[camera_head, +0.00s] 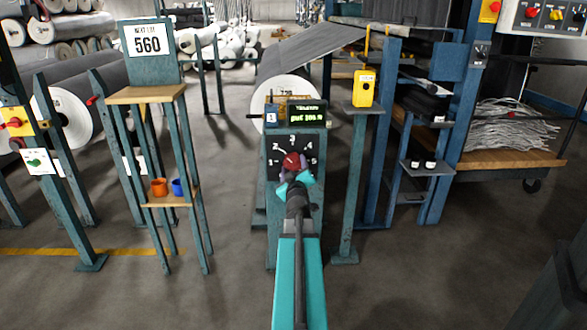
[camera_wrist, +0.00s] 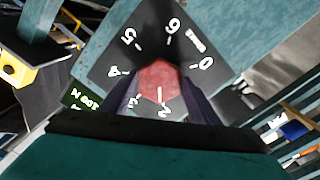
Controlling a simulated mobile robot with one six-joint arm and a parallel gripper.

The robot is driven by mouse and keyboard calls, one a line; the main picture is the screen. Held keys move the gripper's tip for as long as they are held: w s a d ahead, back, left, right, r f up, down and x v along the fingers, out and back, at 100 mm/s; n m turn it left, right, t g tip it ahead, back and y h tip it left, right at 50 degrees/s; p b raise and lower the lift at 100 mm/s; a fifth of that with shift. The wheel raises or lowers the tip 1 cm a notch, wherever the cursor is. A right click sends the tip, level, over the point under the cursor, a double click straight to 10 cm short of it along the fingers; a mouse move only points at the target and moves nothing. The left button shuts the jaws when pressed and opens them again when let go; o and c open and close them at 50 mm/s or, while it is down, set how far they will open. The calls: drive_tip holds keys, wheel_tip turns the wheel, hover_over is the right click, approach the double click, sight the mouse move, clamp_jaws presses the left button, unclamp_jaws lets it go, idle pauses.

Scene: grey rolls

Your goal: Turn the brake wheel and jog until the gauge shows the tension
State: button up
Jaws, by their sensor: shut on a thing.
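The red brake wheel (camera_wrist: 158,82) sits in the middle of a black dial plate with white numbers (camera_wrist: 190,58) in the wrist view. In the head view the red wheel (camera_head: 292,161) shows just above my gripper (camera_head: 290,178). My gripper's two dark fingers (camera_wrist: 160,98) are shut on the red wheel, one on each side. Above the dial, a small display (camera_head: 306,113) shows green text that is too small to read surely. A yellow box with a button (camera_head: 364,90), perhaps the jog control, stands on a post to the right.
A stand at left bears a "560" sign (camera_head: 147,40), with orange (camera_head: 159,188) and blue (camera_head: 177,187) cups on its lower shelf. A large pale roll (camera_head: 285,98) lies behind the dial. A cart with grey strands (camera_head: 520,128) stands at right. The floor (camera_head: 400,290) at front right is clear.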

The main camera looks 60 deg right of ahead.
sight(294, 164)
drive_tip(key=shift+s+d+r, duration=0.1)
drive_tip(key=shift+s+d, duration=0.05)
drive_tip(key=shift+d, duration=0.05)
drive_tip(key=o, duration=1.1)
drive_tip(key=shift+c, duration=0.2)
drive_tip(key=shift+a, duration=0.1)
drive_tip(key=shift+a, duration=0.2)
drive_tip(key=shift+p+v, duration=0.3)
drive_tip(key=shift+v, duration=1.1)
drive_tip(key=p+v, duration=0.2)
drive_tip(key=p, duration=0.3)
drive_tip(key=shift+s+a, duration=0.1)
drive_tip(key=shift+a, duration=0.1)
drive_tip(key=shift+p, duration=0.9)
drive_tip(key=p, duration=0.4)
drive_tip(key=shift+s+a, duration=0.1)
drive_tip(key=shift+a, duration=0.2)
